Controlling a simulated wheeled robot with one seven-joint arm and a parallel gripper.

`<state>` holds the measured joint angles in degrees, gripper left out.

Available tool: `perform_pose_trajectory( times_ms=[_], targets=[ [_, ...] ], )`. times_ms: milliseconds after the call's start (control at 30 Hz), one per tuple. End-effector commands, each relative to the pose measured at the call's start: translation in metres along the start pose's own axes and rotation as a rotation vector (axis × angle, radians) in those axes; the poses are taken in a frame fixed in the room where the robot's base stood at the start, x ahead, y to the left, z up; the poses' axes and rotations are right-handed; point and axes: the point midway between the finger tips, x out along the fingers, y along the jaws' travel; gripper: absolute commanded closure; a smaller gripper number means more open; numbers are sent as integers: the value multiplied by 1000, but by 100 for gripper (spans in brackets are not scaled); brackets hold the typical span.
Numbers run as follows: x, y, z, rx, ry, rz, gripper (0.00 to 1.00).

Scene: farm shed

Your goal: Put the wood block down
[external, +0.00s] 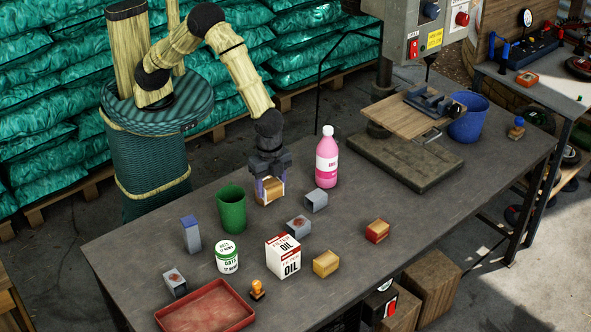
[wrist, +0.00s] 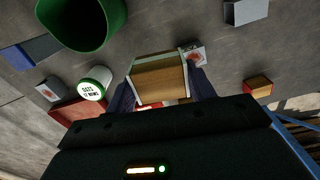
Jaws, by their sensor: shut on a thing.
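My gripper (external: 270,187) is shut on a wood block (external: 269,194), one jaw on each side of it. The block hangs pointing down at the far side of the grey table, between the green cup and the pink bottle. It is low, but I cannot tell how far its underside is from the table. In the wrist view the wood block (wrist: 159,79) shows brown grain with pale edges, between the dark fingers of my gripper (wrist: 163,92). Another tan block (external: 326,263) lies nearer the front of the table.
Close by stand a green cup (external: 231,209), a pink bottle (external: 327,161) and a grey block (external: 316,200). An oil box (external: 283,257), white can (external: 227,257) and red tray (external: 206,308) stand nearer the front. Bare tabletop (external: 430,220) lies to the right.

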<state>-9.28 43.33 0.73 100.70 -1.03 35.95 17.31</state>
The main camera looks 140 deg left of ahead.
Motion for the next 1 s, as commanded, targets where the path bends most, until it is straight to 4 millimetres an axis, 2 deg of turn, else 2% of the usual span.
perform_pose_trajectory(
  times_ms=[33,300,433,600,867,1000],
  targets=[
    [-7,22,-11,39,1,0,69],
    [-30,129,-48,203,1,0,69],
    [-37,165,-55,255,1,-1,69],
    [-40,181,-56,276,-1,-1,69],
    [-39,181,-56,276,-1,0,69],
    [-29,181,-56,276,-3,0,69]
  ],
)
